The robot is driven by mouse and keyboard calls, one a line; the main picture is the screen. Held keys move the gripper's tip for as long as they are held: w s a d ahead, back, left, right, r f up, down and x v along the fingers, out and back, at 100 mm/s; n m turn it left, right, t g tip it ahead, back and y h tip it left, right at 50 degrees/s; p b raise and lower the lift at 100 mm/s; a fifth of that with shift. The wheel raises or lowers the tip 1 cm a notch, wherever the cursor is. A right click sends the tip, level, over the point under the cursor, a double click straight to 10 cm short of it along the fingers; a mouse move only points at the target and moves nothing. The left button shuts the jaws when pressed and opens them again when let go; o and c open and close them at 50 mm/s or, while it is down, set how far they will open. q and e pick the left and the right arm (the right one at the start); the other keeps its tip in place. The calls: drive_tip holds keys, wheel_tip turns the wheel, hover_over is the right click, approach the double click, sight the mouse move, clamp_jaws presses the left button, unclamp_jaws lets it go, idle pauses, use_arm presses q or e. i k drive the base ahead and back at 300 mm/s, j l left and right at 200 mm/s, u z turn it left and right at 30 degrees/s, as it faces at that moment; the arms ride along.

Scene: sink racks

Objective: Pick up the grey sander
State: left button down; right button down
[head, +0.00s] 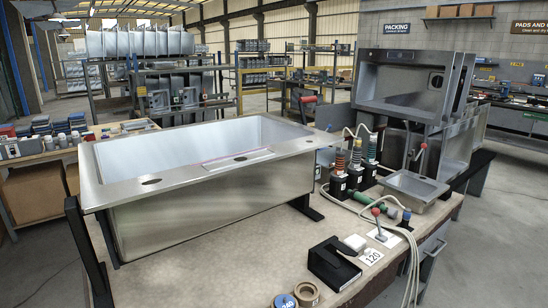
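I cannot clearly pick out a grey sander. Several small hand tools lie at the right end of the bench (240,262). A grey-green tool (388,212) with a pale hose lies there. A grey upright piece with a red knob (377,224) stands on a white sheet beside it. Three black blocks (338,186) topped with coloured coils stand behind, near the sink's right end. Neither of my grippers shows in the head view.
A large steel sink (190,210) fills the bench's left and middle. A black holder (333,262), a "120" card (371,256) and tape rolls (306,293) lie at the front right. A small steel tray (415,188) and stacked sinks (405,80) stand behind.

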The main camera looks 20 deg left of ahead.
sight(355, 169)
drive_tip(key=i+l, duration=0.75)
drive_tip(key=l+u, duration=0.05)
